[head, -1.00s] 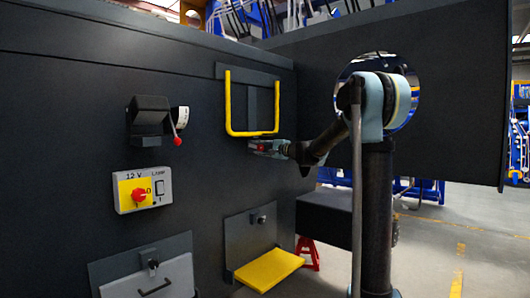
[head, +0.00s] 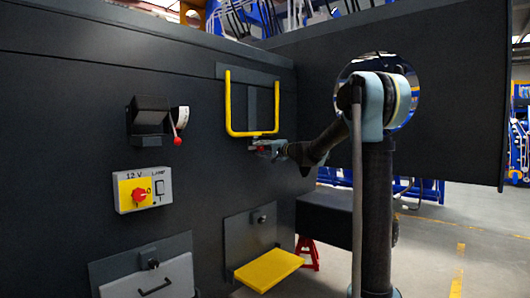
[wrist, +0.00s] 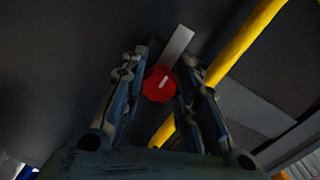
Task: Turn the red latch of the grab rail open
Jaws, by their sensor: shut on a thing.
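The red latch (wrist: 160,84) is a round scalloped knob with a white mark, seen between the fingers in the wrist view. A pale flat strip (wrist: 176,46) sticks out beside it towards the upper right. In the head view the latch (head: 263,149) is a small red spot under the lower right of the yellow grab rail (head: 229,104). The rail (wrist: 240,45) also crosses the right of the wrist view. My gripper (wrist: 162,70) is shut on the red latch, with one finger on each side. In the head view my gripper (head: 266,147) partly hides the latch.
Left of the rail are a black lever unit (head: 150,117) with a red knob and a 12 V switch box (head: 143,189). A yellow step (head: 268,269) juts out below the gripper. A dark side panel (head: 440,90) stands behind my arm.

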